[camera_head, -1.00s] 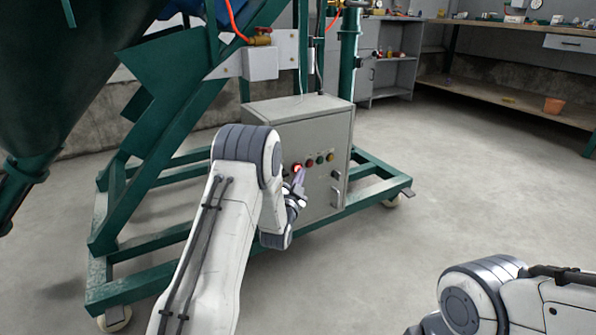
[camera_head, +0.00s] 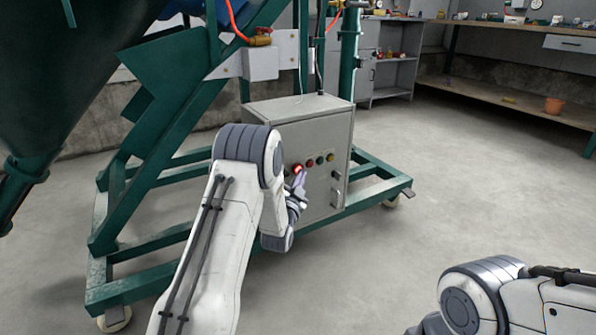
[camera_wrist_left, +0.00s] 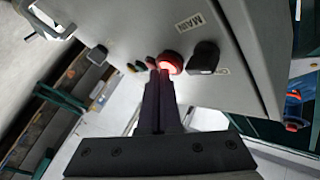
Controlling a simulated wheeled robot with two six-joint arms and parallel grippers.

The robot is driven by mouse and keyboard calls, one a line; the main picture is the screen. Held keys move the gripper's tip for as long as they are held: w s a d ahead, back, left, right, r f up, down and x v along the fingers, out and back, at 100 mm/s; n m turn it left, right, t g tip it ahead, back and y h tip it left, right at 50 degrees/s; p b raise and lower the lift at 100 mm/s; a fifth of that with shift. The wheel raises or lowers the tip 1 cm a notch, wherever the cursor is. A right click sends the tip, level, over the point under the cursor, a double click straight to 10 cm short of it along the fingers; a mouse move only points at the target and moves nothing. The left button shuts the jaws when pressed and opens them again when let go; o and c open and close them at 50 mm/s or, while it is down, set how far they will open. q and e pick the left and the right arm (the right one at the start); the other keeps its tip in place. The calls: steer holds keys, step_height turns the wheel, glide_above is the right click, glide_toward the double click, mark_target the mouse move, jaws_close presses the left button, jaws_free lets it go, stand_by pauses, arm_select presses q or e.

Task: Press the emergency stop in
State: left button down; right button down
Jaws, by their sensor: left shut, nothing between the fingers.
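The emergency stop (camera_head: 297,168) is a glowing red round button on the front of the grey control box (camera_head: 313,127). In the left wrist view the red button (camera_wrist_left: 171,62) sits right at the tips of my left gripper (camera_wrist_left: 158,75). The fingers are shut with nothing between them. In the head view my left gripper (camera_head: 299,180) points up at the button from just below it. The tips look very close to or touching the button's edge; I cannot tell which. My right gripper is out of view.
Smaller buttons (camera_head: 319,160) line the box to the right of the red one. A black knob (camera_wrist_left: 203,57) sits beside it in the left wrist view. The green frame (camera_head: 160,250) surrounds the box. The floor (camera_head: 470,190) to the right is clear.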

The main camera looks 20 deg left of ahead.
arm_select(q)
steer(key=shift+s+d, duration=0.9)
steer(key=shift+d, duration=0.25)
steer(key=shift+s+d, duration=0.85)
steer(key=shift+d, duration=0.3)
steer(key=shift+r, duration=0.1)
steer(key=s+d+r+g+h+p, duration=0.3)
steer(key=s+d+r+g+p, duration=0.25)
steer(key=d, duration=0.35)
steer(key=s+d+r+g+h+p, duration=0.2)
steer(key=s+d+r+g+p, duration=0.3)
steer(key=d, duration=0.5)
steer(key=s+r+g+p, duration=0.3)
steer(key=s+r+p, duration=0.1)
steer(key=s, duration=0.7)
steer(key=s+r+m+g+y+p, duration=0.1)
steer(key=s+r+g+p, duration=0.2)
steer(key=s, duration=0.8)
steer(key=s+r+g+p, duration=0.3)
steer(key=s+r+p, duration=0.1)
steer(key=s, duration=0.7)
step_height(320, 180, up, 37)
steer(key=p, duration=3.7)
steer(key=shift+w+a+y, duration=0.15)
steer(key=shift+a+y, duration=0.05)
steer(key=shift+y, duration=0.1)
steer(key=shift+f, duration=0.1)
